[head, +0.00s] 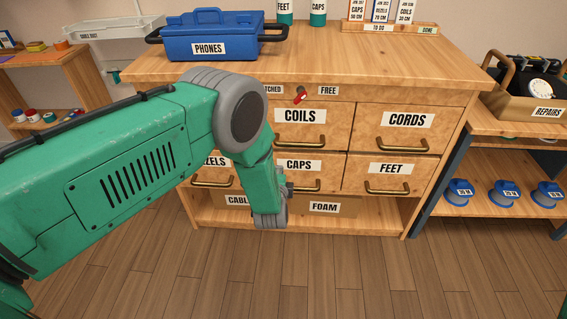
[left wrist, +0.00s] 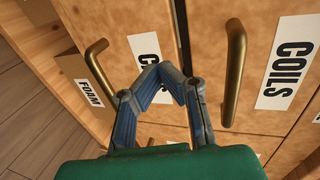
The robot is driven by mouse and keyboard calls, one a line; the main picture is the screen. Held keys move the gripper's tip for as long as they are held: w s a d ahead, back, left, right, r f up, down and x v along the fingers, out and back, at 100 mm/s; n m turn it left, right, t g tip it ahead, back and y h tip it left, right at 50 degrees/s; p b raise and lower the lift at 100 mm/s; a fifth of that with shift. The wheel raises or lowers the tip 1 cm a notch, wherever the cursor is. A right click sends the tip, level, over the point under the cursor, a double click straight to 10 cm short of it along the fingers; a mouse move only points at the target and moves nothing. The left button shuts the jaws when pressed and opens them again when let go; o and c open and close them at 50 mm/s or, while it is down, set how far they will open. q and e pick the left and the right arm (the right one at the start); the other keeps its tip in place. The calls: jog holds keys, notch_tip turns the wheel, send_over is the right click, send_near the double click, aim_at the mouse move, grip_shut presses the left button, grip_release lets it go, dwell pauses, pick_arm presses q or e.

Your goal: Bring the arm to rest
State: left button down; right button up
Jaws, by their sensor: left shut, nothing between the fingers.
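My left arm (head: 150,150) reaches in from the left in the head view, in front of the wooden drawer cabinet (head: 450,75). Its wrist bends down before the CAPS drawer (head: 325,183). In the head view the wrist mostly hides the left gripper. In the left wrist view the left gripper (left wrist: 163,72) has its blue fingers together, with nothing between them. It points at the cabinet front between the CAPS handle (left wrist: 97,66) and the COILS handle (left wrist: 235,72), apparently gripping neither. My right gripper is not in view.
The CORDS (head: 440,133) and FEET (head: 415,178) drawers look shut. A red lever (head: 300,95) sits above COILS. A blue PHONES case (head: 210,40) stands on top. A REPAIRS tray (head: 525,105) stands on the right bench. The floor (head: 330,275) in front is clear.

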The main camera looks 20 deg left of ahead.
pick_arm(q)
jog(key=s+a+r+n+g+h+p, duration=0.1)
jog(key=s+r+n+g+p, duration=0.1)
jog(key=s, duration=1.2)
jog(key=s+a+r+n+g+h+p, duration=0.1)
jog(key=s+n+g, duration=0.5)
jog(key=s, duration=0.9)
jog(key=s+a+r+n+g+h+p, duration=0.1)
jog(key=s+a+r+n+g+p, duration=0.2)
jog(key=s, duration=1.1)
jog(key=r+n+g+p, duration=0.1)
jog(key=n+g+p, duration=0.1)
jog(key=n+p, duration=0.1)
jog(key=shift+s+r+h, duration=0.25)
jog(key=shift+r+h, duration=0.15)
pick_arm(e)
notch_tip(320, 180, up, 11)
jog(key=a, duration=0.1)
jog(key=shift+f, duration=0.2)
